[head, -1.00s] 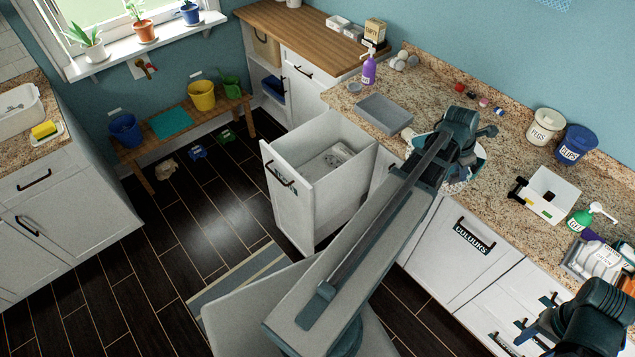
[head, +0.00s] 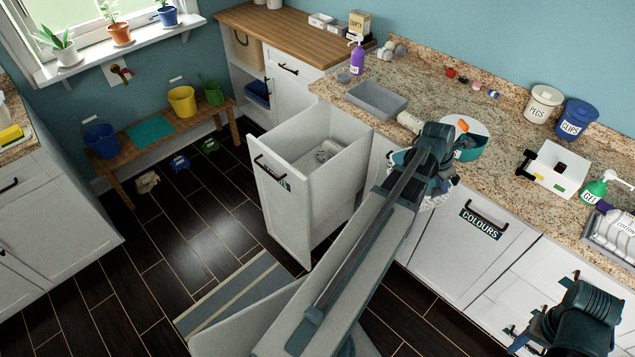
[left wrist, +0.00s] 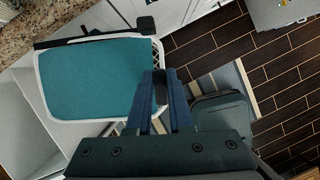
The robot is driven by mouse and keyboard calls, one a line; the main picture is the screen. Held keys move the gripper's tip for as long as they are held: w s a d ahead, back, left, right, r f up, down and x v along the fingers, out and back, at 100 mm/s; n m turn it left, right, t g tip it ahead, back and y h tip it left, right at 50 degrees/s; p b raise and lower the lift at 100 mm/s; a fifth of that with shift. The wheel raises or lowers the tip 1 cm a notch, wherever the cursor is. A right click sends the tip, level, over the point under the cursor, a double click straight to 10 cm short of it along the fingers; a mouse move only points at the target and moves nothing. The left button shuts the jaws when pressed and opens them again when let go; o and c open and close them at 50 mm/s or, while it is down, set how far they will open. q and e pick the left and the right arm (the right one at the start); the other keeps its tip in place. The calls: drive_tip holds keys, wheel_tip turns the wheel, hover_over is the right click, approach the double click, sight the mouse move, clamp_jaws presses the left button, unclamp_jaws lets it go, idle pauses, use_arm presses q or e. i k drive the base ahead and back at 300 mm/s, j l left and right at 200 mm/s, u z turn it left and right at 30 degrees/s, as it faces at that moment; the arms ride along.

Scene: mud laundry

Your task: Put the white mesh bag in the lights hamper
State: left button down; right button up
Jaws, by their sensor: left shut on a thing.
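My left gripper (head: 428,165) is shut on the white mesh bag (head: 436,191), which hangs at the counter's front edge, largely hidden behind my arm. In the left wrist view the fingers (left wrist: 160,85) pinch the edge of the bag (left wrist: 38,92), with white lattice around a broad teal face. The open pull-out hamper (head: 282,215) stands left of the gripper, with pale items inside; its dark front label is hard to read. The bag is to the right of the hamper's opening, not over it. My right gripper (head: 575,322) is at the lower right, its fingers unclear.
A closed front labelled COLOURS (head: 483,222) is right of the bag. A striped mat (head: 235,292) lies on the floor.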

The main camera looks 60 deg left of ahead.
sight(315, 188)
drive_tip(key=j+u, duration=0.3)
drive_tip(key=j, duration=0.5)
drive_tip(key=j+u, duration=0.3)
drive_tip(key=j, duration=0.55)
drive_tip(key=i, duration=0.05)
